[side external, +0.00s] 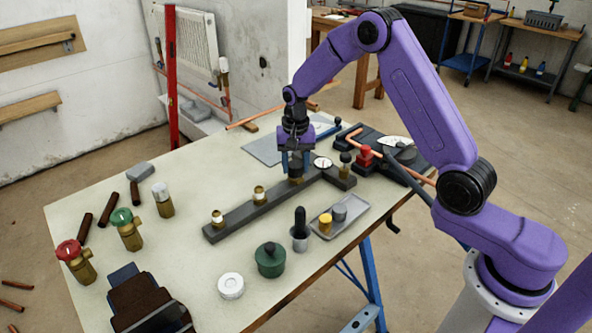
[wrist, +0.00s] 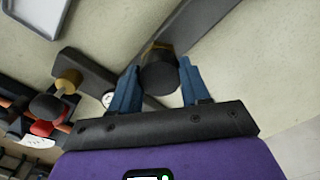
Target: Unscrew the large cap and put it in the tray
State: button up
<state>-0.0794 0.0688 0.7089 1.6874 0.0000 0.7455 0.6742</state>
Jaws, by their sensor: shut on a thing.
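The large dark round cap (wrist: 160,74) sits between the blue fingers of my gripper (wrist: 158,88) in the wrist view, with brass showing at its edge. My gripper (side external: 296,163) is shut on it, pointing down, over a brass fitting (side external: 296,180) on the dark grey bar (side external: 240,216). The grey tray (side external: 349,224) lies at the front right of the bar and holds a yellow piece (side external: 325,223) and a grey piece (side external: 339,212). Its corner shows in the wrist view (wrist: 38,22).
Two brass fittings with pale tops (side external: 217,219) (side external: 259,196) stand along the bar. Table between bar and tray is clear.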

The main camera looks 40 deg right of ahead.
jog(key=n, duration=0.4)
jog(key=shift+n, duration=0.4)
jog(key=n, duration=0.5)
jog(key=o, duration=1)
